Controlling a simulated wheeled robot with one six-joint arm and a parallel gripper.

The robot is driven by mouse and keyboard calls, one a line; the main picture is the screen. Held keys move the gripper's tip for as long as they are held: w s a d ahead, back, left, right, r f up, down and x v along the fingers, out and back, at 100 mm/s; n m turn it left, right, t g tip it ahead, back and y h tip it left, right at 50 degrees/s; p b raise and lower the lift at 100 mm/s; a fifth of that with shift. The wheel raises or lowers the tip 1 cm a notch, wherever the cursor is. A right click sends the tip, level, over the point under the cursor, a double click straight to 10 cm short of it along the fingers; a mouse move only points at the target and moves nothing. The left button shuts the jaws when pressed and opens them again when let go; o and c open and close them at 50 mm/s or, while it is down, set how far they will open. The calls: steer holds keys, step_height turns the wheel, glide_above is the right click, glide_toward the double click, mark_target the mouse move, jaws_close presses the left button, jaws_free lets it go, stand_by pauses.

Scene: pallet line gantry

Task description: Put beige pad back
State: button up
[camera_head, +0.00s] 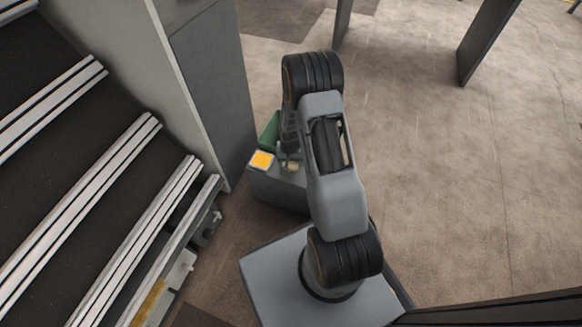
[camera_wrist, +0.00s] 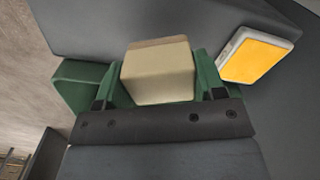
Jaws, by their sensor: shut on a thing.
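The beige pad (camera_wrist: 158,75) is a small block in the middle of the wrist view, between the fingers of my gripper (camera_wrist: 160,88). My gripper is shut on it. In the head view, the beige pad (camera_head: 292,165) shows as a small patch below my gripper (camera_head: 290,152), over a grey box-like stand (camera_head: 278,188). The pad's underside is hidden, so I cannot tell whether it touches the stand.
A yellow pad with a pale rim (camera_wrist: 258,54) lies on the grey surface, right of the beige pad in the wrist view. A grey post (camera_head: 212,90) and conveyor rails (camera_head: 85,220) stand left; open floor (camera_head: 450,170) lies right.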

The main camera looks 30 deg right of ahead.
steer(key=shift+f+b, duration=0.35)
steer(key=shift+f, duration=1.05)
steer(key=o, duration=0.9)
steer(key=shift+c, duration=0.2)
step_height(320, 180, up, 12)
steer(key=p, duration=0.4)
steer(key=shift+f+p, duration=0.2)
steer(key=shift+p, duration=0.15)
steer(key=s+a+r+n+t, duration=0.1)
steer(key=s+a+r, duration=0.2)
steer(key=s+r, duration=0.2)
steer(key=s+a+r+n, duration=0.2)
steer(key=s+r, duration=0.3)
steer(key=r, duration=0.6)
steer(key=s+a+r+n+t, duration=0.1)
steer(key=s+a+r, duration=0.3)
steer(key=r, duration=0.5)
steer(key=shift+s+n+t, duration=0.3)
steer(key=shift+s+n, duration=0.2)
steer(key=shift+s, duration=0.35)
